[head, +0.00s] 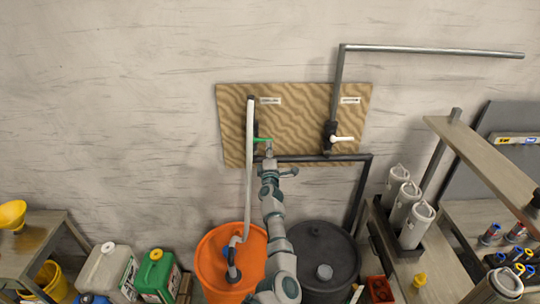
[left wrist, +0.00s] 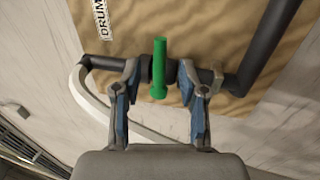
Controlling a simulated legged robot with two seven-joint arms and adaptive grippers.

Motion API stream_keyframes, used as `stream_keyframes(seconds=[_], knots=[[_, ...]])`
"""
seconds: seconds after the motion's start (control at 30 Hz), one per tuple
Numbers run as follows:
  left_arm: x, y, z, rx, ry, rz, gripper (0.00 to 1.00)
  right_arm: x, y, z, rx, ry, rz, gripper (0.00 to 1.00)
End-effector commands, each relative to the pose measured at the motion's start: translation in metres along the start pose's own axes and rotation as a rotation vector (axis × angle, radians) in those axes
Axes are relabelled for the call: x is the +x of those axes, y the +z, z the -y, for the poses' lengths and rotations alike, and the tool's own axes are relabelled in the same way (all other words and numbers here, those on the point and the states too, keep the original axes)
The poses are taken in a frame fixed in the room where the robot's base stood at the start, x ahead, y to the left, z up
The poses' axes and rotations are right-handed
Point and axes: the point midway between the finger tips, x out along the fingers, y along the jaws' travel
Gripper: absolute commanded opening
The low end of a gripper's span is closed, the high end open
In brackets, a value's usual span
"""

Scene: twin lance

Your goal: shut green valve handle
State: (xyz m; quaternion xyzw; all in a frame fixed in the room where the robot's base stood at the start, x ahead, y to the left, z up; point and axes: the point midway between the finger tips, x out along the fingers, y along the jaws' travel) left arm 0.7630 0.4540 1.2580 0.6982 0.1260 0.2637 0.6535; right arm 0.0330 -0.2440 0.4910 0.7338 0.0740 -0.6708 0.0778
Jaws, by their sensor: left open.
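The green valve handle (head: 262,139) is on the left pipe of the patterned wall board and points sideways to the right. In the left wrist view the green handle (left wrist: 159,68) lies between my two finger tips, with the dark valve body and pipe behind it. My left gripper (head: 268,152) is open just below and in front of the handle in the head view. In the left wrist view the open fingers of my left gripper (left wrist: 166,85) stand on either side of the handle with gaps. My right gripper is not in view.
A second valve with a white handle (head: 343,139) is to the right on the board (head: 290,125). A pale hose (head: 249,170) runs down beside my arm to an orange drum (head: 212,265). A black drum (head: 335,250) stands beside it. Grey canisters (head: 415,225) stand on the right bench.

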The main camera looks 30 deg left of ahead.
Motion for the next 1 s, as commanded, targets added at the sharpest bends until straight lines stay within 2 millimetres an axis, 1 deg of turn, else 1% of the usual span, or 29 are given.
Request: stream_keyframes(seconds=[0.1, 0.3, 0.83, 0.93, 1.0], knots=[[-0.007, 0.001, 0.002, -0.001, -0.005, 0.001, 0.42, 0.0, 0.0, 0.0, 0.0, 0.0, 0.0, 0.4], [-0.013, 0.003, 0.007, 0.008, -0.012, 0.005, 0.42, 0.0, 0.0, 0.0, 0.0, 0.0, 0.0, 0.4], [-0.014, 0.003, 0.008, 0.01, -0.013, 0.006, 0.42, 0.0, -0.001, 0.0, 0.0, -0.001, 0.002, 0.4], [-0.018, -0.006, 0.013, 0.055, 0.0, 0.015, 0.42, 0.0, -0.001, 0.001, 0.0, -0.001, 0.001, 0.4], [-0.027, -0.019, 0.021, 0.147, 0.024, 0.042, 0.42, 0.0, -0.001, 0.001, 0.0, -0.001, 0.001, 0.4]])
